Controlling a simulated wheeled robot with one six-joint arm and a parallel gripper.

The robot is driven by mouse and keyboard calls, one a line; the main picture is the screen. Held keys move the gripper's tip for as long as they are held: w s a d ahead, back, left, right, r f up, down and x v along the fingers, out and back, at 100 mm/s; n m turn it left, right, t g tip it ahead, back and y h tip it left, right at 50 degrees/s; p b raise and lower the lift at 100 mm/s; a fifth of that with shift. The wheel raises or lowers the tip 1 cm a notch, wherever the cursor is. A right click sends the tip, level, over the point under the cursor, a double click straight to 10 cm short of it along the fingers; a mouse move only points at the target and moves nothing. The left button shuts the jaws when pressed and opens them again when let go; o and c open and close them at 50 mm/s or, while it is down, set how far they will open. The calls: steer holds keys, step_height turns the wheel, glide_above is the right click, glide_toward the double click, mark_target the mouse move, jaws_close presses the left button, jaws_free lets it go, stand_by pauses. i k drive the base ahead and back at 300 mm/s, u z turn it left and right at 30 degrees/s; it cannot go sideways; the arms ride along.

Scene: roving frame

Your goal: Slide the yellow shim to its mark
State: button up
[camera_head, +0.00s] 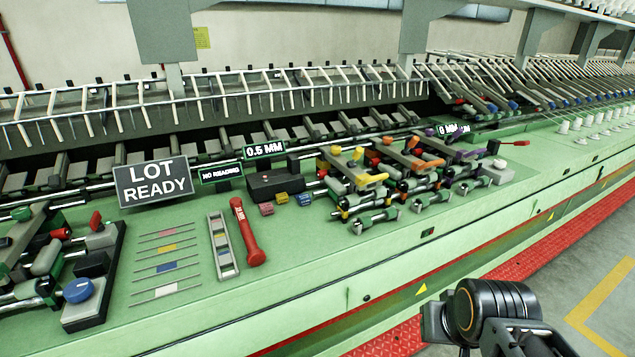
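Four thin strips lie in a row on the green bench, with red, yellow, blue and pale patches. The strip with the yellow patch (167,248) is second from the back. A small yellow block (282,197) also sits between a red block (266,208) and a blue block (304,198). I cannot tell from this view which yellow piece is the shim, and no mark can be made out clearly. Part of my dark arm shows at the bottom right, well away from both. Its fingers cannot be made out, and nothing is seen held in it.
A pale slotted tray (222,246) and a red handled tool (247,232) lie right of the strips. A LOT READY sign (153,182) stands behind. Clamp assemblies (360,185) crowd the right, and a blue-knobbed device (78,291) stands left. The front bench strip is mostly clear.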

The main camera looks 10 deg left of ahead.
mark_target(282, 197)
steer(key=u, duration=0.35)
steer(key=i, duration=0.9)
steer(key=u, duration=0.75)
